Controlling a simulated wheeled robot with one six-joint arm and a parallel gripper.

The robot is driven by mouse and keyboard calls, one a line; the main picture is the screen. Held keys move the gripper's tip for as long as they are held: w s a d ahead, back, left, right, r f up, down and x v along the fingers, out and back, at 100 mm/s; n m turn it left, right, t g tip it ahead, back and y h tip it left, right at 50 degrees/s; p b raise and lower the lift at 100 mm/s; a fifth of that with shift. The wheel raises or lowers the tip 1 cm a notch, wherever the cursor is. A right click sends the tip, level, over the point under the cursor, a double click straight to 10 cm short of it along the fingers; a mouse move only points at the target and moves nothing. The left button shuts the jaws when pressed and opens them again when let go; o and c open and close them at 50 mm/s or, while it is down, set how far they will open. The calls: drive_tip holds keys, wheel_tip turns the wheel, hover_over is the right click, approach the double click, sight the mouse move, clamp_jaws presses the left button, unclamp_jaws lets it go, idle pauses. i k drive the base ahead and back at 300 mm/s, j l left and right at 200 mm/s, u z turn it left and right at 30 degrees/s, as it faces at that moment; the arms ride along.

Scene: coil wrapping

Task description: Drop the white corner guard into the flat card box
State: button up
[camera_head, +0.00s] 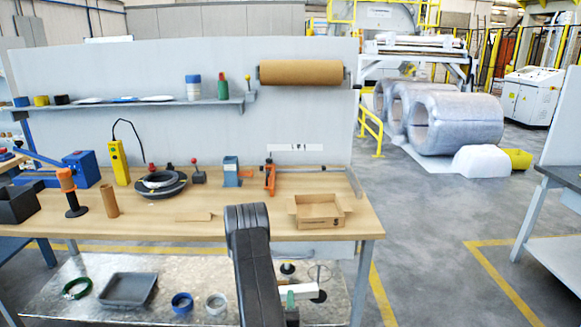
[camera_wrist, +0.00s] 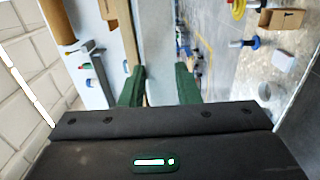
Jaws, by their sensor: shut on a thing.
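The white corner guard (camera_head: 302,288) shows in the head view as a short pale bar in front of the bench, below the tabletop's front edge. My gripper (camera_head: 291,298) has green fingers and is shut on it; my arm partly hides this area. In the wrist view the guard (camera_wrist: 160,40) is a long pale strip between the two green fingers of my gripper (camera_wrist: 160,80). The flat card box (camera_head: 318,213) is a low, open brown carton on the right part of the wooden tabletop, above and behind the gripper in the picture.
The lower shelf (camera_head: 100,268) holds a grey tray (camera_head: 128,289) and tape rolls. Wrapped coils (camera_head: 455,124) stand behind on the right.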

sight(326, 223)
drive_tip(key=i+j+z, duration=0.1)
drive_tip(key=z, duration=1.3)
drive_tip(key=j+z, duration=0.45)
drive_tip(key=k+j+z, duration=0.1)
drive_tip(key=j+z, duration=0.35)
drive_tip(key=k+j+z, duration=0.2)
drive_tip(key=j+z, duration=0.25)
